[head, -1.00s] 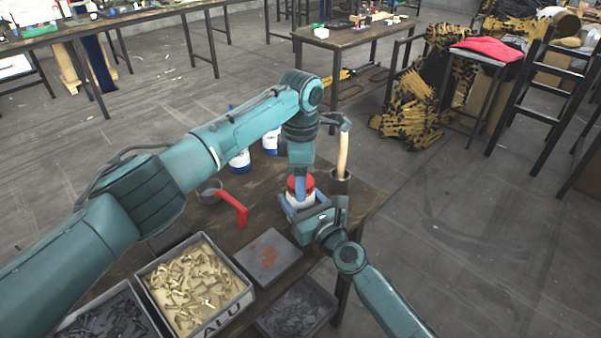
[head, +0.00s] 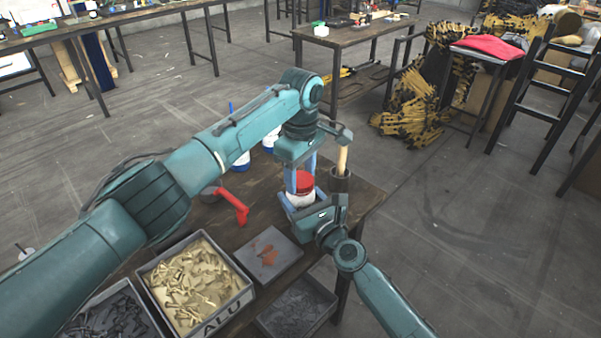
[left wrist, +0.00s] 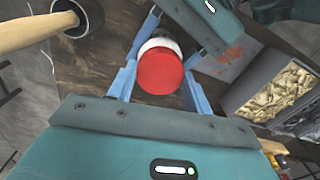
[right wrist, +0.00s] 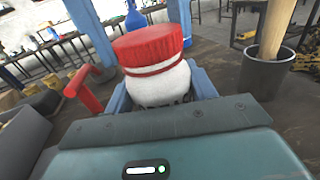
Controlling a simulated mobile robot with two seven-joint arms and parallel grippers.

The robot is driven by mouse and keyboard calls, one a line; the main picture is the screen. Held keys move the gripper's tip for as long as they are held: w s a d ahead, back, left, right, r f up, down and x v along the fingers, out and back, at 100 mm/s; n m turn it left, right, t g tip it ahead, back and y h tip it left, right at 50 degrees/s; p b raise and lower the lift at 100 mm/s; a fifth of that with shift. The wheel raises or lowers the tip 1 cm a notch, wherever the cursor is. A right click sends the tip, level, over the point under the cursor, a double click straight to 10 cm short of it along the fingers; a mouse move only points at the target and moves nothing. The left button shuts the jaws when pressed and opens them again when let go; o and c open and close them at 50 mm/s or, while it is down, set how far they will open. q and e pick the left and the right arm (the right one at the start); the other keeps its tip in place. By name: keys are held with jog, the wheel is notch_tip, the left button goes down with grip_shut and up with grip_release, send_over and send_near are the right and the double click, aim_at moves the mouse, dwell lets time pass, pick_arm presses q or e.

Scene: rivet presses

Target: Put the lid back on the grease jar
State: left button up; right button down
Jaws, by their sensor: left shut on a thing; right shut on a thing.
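The grease jar (head: 298,199) is white and stands upright above the near right part of the wooden table. The red lid (head: 304,181) sits on top of it; the right wrist view shows the lid (right wrist: 150,46) over the jar's mouth, with a thin red line just under its rim. My left gripper (head: 301,180) points down from above, one blue finger on each side of the lid, shut on it. My right gripper (right wrist: 162,92) is shut on the jar's white body from the near side. The jar's base is hidden by my right gripper.
A dark cup (head: 340,182) with a wooden-handled tool stands right behind the jar. A red-handled tool (head: 235,208) lies to the left. A grey plate (head: 268,256) and bins of metal parts (head: 195,290) fill the near side. Blue-and-white bottles (head: 240,162) stand farther back.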

pick_arm(q)
jog(key=m, duration=1)
jog(key=shift+m, duration=0.3)
jog(key=m, duration=1)
jog(key=shift+m, duration=0.3)
jog(key=m, duration=0.6)
jog(key=shift+f, duration=0.1)
jog(key=m, duration=0.4)
jog(key=shift+m, duration=0.4)
jog(key=m, duration=1.1)
jog(key=o, duration=1.1)
